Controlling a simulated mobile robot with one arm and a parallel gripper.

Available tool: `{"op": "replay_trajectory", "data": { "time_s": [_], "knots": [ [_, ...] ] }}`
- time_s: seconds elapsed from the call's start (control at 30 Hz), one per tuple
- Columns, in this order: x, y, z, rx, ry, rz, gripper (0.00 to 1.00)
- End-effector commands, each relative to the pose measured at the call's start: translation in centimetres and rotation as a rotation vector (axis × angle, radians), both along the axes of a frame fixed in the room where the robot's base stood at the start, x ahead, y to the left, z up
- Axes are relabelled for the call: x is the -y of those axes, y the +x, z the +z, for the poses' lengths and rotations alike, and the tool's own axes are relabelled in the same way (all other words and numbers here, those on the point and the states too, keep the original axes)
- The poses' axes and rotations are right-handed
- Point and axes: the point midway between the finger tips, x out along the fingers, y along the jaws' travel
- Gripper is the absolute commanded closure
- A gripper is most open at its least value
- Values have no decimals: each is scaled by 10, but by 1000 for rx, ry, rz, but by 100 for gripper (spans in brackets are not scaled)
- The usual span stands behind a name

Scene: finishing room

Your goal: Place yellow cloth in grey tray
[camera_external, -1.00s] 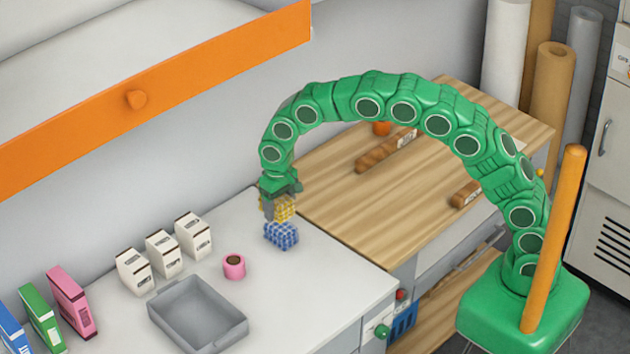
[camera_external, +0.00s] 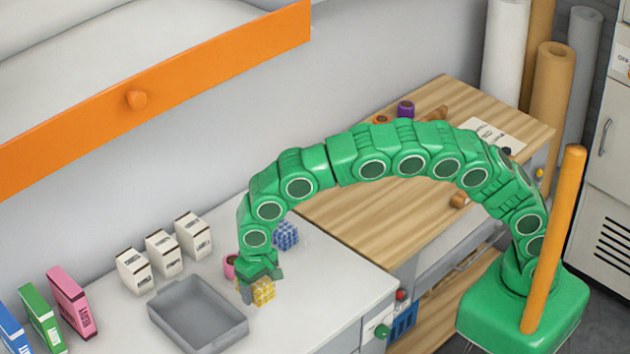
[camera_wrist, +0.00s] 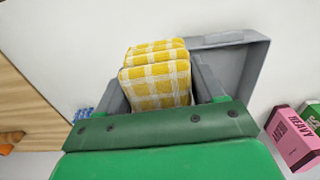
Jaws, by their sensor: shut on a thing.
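The yellow checked cloth (camera_external: 263,291) is folded and held in my gripper (camera_external: 252,289), which is shut on it beside the right end of the grey tray. In the wrist view the cloth (camera_wrist: 157,76) stands between the two grey fingers (camera_wrist: 157,92). The grey tray (camera_external: 198,312) is empty on the white counter, left of my gripper. In the wrist view part of the tray (camera_wrist: 238,55) shows beyond and to the right of the cloth; the fingers and cloth hide some of it.
A blue checked cloth (camera_external: 286,235) lies behind my gripper. A pink roll (camera_external: 230,266) is partly hidden behind my gripper. Several white cartons (camera_external: 163,252) stand behind the tray. Pink, green and blue boxes (camera_external: 72,300) stand at the left. The counter's front right is clear.

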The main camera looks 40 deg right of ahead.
Motion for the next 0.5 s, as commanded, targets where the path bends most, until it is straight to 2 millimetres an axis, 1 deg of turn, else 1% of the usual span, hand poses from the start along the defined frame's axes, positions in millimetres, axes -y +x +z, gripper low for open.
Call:
{"op": "replay_trajectory", "data": {
  "time_s": [0.5],
  "knots": [
    [-36, 29, -23, -3, -2, 1, 63]
  ]
}}
